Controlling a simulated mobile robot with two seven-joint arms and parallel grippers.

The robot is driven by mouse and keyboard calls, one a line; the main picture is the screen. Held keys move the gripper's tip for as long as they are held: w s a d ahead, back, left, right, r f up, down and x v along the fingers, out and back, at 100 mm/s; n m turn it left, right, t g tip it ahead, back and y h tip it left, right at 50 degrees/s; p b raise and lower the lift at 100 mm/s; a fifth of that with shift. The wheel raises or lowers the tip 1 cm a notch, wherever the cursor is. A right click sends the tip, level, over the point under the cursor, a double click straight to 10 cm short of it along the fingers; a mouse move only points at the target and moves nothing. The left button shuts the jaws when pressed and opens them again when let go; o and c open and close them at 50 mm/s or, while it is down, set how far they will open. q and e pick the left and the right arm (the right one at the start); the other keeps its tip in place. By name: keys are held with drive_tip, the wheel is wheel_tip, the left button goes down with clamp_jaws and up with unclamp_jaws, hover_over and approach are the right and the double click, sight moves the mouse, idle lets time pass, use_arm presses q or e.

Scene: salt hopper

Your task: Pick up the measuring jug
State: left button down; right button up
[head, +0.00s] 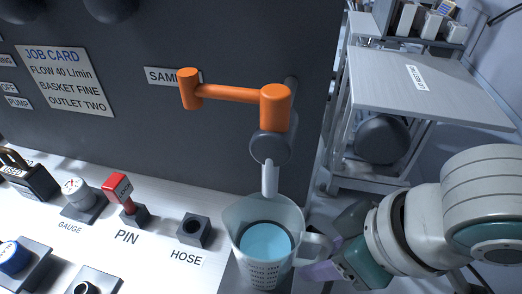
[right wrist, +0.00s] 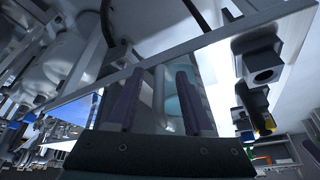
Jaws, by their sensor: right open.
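The measuring jug (head: 237,222) is clear, with dark scale marks and blue liquid inside. It stands upright below the grey spout (head: 270,178) in the head view, its handle (head: 318,247) pointing right. My right gripper (head: 318,266) is beside the handle, at the jug's right. In the right wrist view my right gripper (right wrist: 158,82) has its two purple fingers apart, with the handle side of the jug (right wrist: 173,98) showing between and beyond them. Whether a finger touches the handle cannot be told. My left gripper is not in view.
An orange lever (head: 236,94) juts from the dark panel above the jug. A hose block (head: 194,230), a red pin (head: 121,190) and a gauge (head: 80,195) sit on the white ledge to the left. A grey table (head: 430,85) stands at the back right.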

clamp_jaws()
idle(0.4)
